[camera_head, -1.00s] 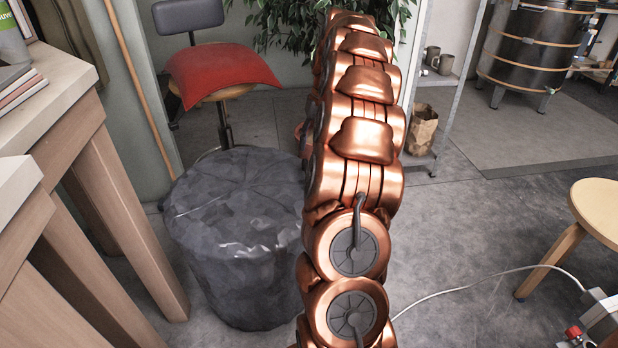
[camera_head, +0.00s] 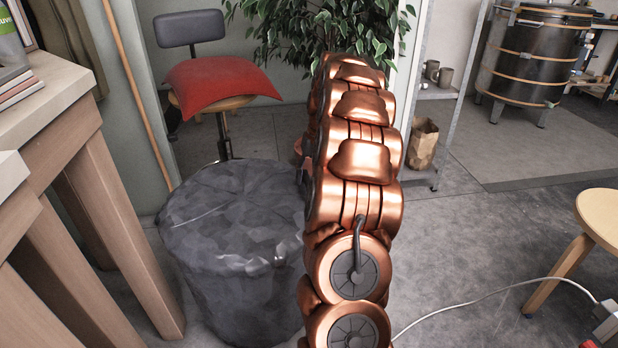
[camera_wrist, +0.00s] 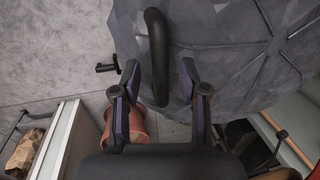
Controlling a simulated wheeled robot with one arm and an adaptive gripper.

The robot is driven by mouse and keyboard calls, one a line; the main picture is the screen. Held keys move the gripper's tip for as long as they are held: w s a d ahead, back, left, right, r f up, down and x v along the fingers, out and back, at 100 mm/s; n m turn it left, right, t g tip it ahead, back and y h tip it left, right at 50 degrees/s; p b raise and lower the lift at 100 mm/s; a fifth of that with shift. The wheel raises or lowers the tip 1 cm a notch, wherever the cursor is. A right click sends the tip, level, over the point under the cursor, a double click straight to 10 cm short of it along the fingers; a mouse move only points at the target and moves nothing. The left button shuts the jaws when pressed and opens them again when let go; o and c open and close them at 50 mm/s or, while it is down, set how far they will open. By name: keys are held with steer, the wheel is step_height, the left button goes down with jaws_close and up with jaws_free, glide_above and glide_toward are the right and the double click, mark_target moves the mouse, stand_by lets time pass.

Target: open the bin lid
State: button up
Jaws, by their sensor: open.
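The bin (camera_head: 230,235) is a dark grey, faceted drum on the floor, left of my arm in the head view. Its lid appears flat and closed on top. In the wrist view the bin's grey faceted surface (camera_wrist: 225,50) fills the upper right, with a dark curved handle (camera_wrist: 159,50) on it. My gripper (camera_wrist: 159,70) is open, one finger on each side of the lower part of the handle. I cannot tell whether either finger touches it. My gripper is hidden behind my copper arm in the head view.
A wooden table (camera_head: 60,130) stands close on the left. A red-cushioned chair (camera_head: 215,85) and a leafy plant (camera_head: 300,40) are behind the bin. A shelf with a paper bag (camera_head: 423,145) is beyond my arm. A wooden stool (camera_head: 600,215) and white cable (camera_head: 480,297) are at right.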

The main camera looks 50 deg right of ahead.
steer(key=shift+c, duration=0.3)
jaws_close()
stand_by(0.3)
